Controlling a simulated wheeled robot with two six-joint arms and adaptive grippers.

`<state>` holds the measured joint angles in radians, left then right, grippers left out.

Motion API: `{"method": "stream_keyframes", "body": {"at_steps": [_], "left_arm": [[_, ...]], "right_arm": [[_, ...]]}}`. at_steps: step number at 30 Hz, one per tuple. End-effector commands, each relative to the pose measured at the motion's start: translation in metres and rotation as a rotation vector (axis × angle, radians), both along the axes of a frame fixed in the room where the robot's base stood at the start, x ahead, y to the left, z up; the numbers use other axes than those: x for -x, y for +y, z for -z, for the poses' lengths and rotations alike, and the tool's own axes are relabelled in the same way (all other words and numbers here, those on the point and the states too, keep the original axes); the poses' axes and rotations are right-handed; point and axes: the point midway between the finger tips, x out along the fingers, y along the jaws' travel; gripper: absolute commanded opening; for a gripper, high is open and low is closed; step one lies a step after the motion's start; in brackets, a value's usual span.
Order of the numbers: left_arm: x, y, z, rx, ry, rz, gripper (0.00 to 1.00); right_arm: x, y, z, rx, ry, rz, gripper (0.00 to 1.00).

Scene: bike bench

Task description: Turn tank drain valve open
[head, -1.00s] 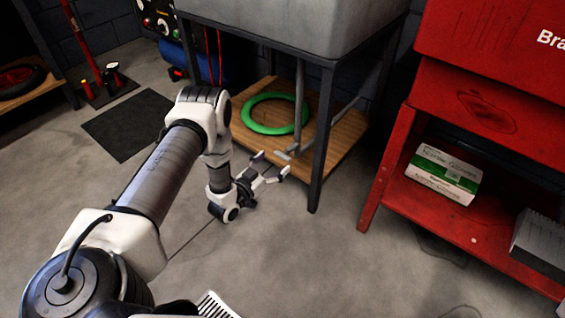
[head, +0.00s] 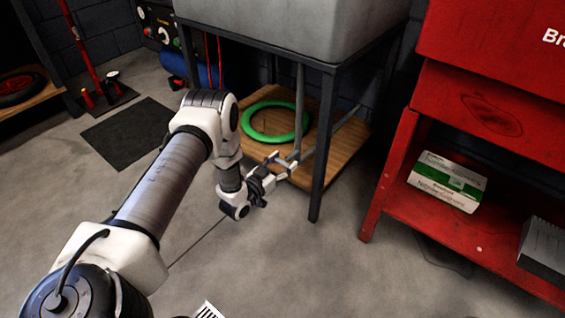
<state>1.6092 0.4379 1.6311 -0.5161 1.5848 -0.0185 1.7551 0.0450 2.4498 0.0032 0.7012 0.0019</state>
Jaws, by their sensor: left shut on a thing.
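The grey tank (head: 285,32) stands on a dark metal frame. A grey drain pipe (head: 299,105) runs down from it to the drain valve (head: 294,156), low over the wooden shelf. My left gripper (head: 281,164) is at the valve, with its fingers shut on the valve's handle. The fingers hide most of the handle, so its exact angle cannot be told. My right gripper is not in view.
A green ring (head: 273,121) lies on the wooden shelf (head: 330,150) behind the valve. A frame leg (head: 321,150) stands just right of my gripper. A red cabinet (head: 400,165) holding a glove box (head: 447,181) is further right. The floor in front is clear.

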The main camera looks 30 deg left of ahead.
Motion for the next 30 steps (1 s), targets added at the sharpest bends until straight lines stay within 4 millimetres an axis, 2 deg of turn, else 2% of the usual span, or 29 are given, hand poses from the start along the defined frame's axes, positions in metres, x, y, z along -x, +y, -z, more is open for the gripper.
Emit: {"method": "stream_keyframes", "body": {"at_steps": [11,30], "left_arm": [[-0.0004,0.0010,-0.0004,0.146,0.010,-0.001,0.29],[-0.0008,0.0039,0.0016,0.726,0.056,0.000,0.29]], "right_arm": [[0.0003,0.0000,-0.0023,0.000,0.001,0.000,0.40],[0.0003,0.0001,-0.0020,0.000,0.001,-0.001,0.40]]}}
